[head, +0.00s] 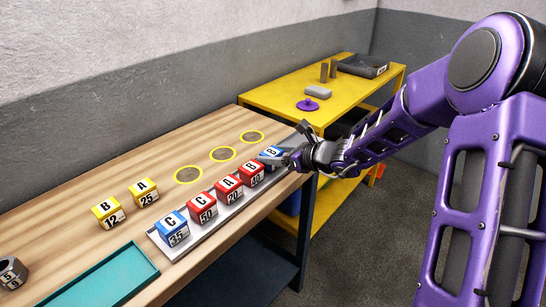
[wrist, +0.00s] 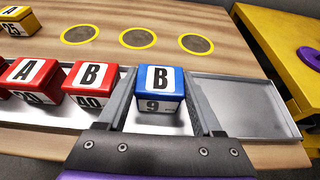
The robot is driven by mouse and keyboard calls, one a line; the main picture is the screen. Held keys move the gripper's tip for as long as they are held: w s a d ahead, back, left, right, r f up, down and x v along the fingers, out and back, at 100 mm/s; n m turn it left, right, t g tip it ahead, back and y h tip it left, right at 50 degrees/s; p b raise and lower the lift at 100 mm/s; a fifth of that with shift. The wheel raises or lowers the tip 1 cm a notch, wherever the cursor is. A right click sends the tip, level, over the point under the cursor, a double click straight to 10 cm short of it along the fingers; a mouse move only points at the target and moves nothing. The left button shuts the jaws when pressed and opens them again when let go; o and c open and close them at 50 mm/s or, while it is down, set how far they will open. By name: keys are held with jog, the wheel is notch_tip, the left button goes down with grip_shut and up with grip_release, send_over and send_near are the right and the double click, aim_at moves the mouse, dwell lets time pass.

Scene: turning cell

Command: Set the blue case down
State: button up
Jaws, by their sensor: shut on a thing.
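The blue case (head: 270,153), marked B and 9, is between the fingers of my gripper (head: 280,157), which is shut on it. In the wrist view the blue case (wrist: 160,84) sits upright between the two grey fingers of my gripper (wrist: 163,95). It is at the right part of the metal tray (wrist: 250,128), beside a red case marked B 40. I cannot tell whether it touches the tray or hangs just above it. My gripper partly hides it in the head view.
Red cases (head: 229,187) and another blue case (head: 171,228), marked C 35, stand along the tray. Yellow cases (head: 106,211) stand on the wooden bench. Three yellow-ringed discs (head: 188,175) lie behind the tray, bare. A teal tray (head: 105,280) lies at front left. A yellow table (head: 285,87) stands behind.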

jog(key=shift+f, duration=0.2)
jog(key=o, duration=1.2)
jog(key=shift+o, duration=0.2)
jog(key=shift+r, duration=0.1)
jog(key=shift+r, duration=0.2)
jog(key=p+v, duration=0.1)
jog(key=v, duration=1.1)
jog(key=shift+p, duration=0.4)
jog(key=shift+f, duration=0.15)
